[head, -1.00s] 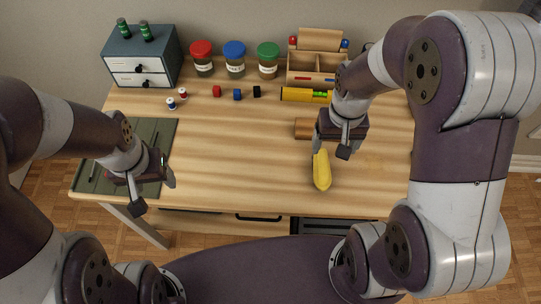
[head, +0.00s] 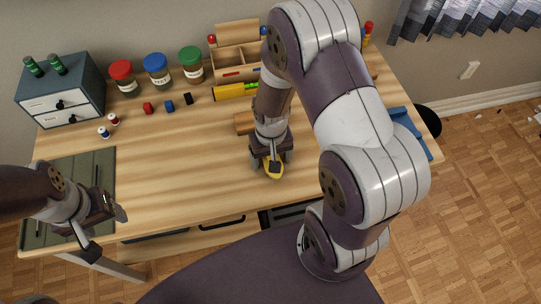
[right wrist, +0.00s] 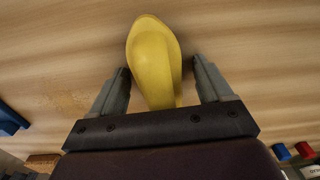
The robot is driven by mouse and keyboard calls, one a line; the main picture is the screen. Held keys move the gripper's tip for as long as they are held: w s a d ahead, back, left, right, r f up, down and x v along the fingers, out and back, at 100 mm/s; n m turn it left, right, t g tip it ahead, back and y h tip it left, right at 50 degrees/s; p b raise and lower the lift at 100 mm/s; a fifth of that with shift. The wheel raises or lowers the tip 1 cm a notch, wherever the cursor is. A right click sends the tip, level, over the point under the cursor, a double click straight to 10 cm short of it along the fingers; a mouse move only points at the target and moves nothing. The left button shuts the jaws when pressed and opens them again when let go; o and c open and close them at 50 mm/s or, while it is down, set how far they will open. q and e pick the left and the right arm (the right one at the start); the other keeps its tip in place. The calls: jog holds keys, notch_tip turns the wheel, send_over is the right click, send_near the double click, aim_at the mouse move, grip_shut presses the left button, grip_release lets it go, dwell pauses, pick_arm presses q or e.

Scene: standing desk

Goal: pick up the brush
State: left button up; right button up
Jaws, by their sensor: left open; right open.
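A smooth yellow elongated object (head: 274,174) lies on the wooden desk near its front edge. I cannot tell for certain that it is the brush. My right gripper (head: 270,164) is right over it and hides most of it in the head view. In the right wrist view the yellow object (right wrist: 153,60) lies between the open fingers of my right gripper (right wrist: 160,70), with a gap on each side. Its near end is hidden behind the gripper's palm. My left gripper (head: 105,232) is open and empty above the front edge of the green mat.
A brown block (head: 243,122) lies just behind my right gripper. A green mat (head: 72,172) with thin dark tools is at left. A drawer box (head: 62,92), jars, small blocks and a wooden organizer (head: 236,58) line the back. A blue tray (head: 410,130) is at right. The desk's middle is clear.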

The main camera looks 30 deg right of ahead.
jog(key=c, duration=1.1)
jog(key=shift+r, duration=0.1)
notch_tip(320, 180, up, 4)
jog(key=shift+s+d+r+p, duration=0.15)
jog(key=shift+r+p, duration=0.1)
jog(key=shift+p, duration=0.15)
jog(key=s+d+r, duration=0.4)
jog(key=s+d, duration=0.1)
jog(key=s+d+r+p, duration=0.1)
jog(key=s+d+r, duration=0.1)
jog(key=s+d, duration=0.1)
jog(key=shift+r, duration=0.2)
